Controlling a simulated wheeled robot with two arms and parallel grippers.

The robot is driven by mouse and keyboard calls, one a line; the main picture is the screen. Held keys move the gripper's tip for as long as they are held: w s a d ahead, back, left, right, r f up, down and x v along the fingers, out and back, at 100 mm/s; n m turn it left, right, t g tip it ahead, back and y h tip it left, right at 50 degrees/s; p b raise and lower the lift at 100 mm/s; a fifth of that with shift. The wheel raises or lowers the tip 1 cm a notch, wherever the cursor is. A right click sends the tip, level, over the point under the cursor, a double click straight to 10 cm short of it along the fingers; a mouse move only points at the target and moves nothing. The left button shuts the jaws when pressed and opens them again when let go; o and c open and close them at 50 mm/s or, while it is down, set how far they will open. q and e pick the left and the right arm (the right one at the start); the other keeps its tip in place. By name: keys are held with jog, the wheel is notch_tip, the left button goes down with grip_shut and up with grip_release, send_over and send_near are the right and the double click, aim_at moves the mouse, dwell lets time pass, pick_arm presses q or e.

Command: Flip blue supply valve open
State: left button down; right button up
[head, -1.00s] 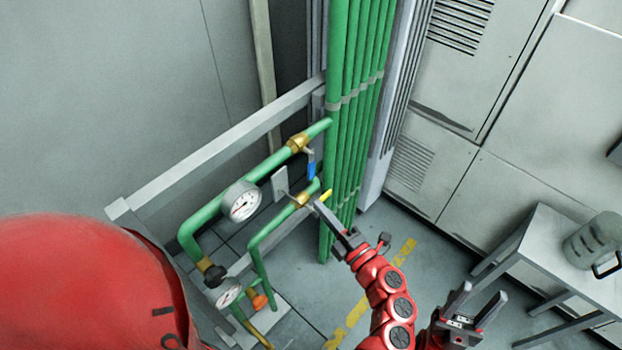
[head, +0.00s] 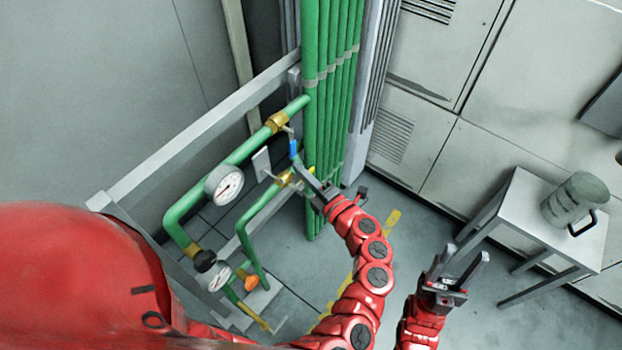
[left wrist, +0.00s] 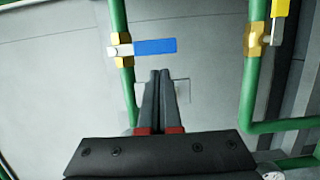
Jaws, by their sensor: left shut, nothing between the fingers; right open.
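The blue valve handle (head: 293,149) hangs from a brass valve (head: 277,123) on the upper green pipe in the head view. In the left wrist view the blue handle (left wrist: 155,46) lies crosswise to its green pipe, right of the brass valve body (left wrist: 122,50). My left gripper (head: 299,171) is shut and empty, its tips just below the blue handle in the left wrist view (left wrist: 160,72). Whether they touch it I cannot tell. My right gripper (head: 465,254) is open and empty, away from the pipes.
A second brass valve (left wrist: 257,40) with a yellow handle (left wrist: 281,10) is on the neighbouring pipe. A gauge (head: 224,185) and vertical green pipes (head: 330,100) are close by. A grey table (head: 530,205) with a canister (head: 575,199) stands at right.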

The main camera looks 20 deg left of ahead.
aim_at(292, 148)
pick_arm(q)
jog(key=x, duration=0.3)
jog(key=shift+w+a, duration=0.25)
jog(key=shift+a, duration=0.05)
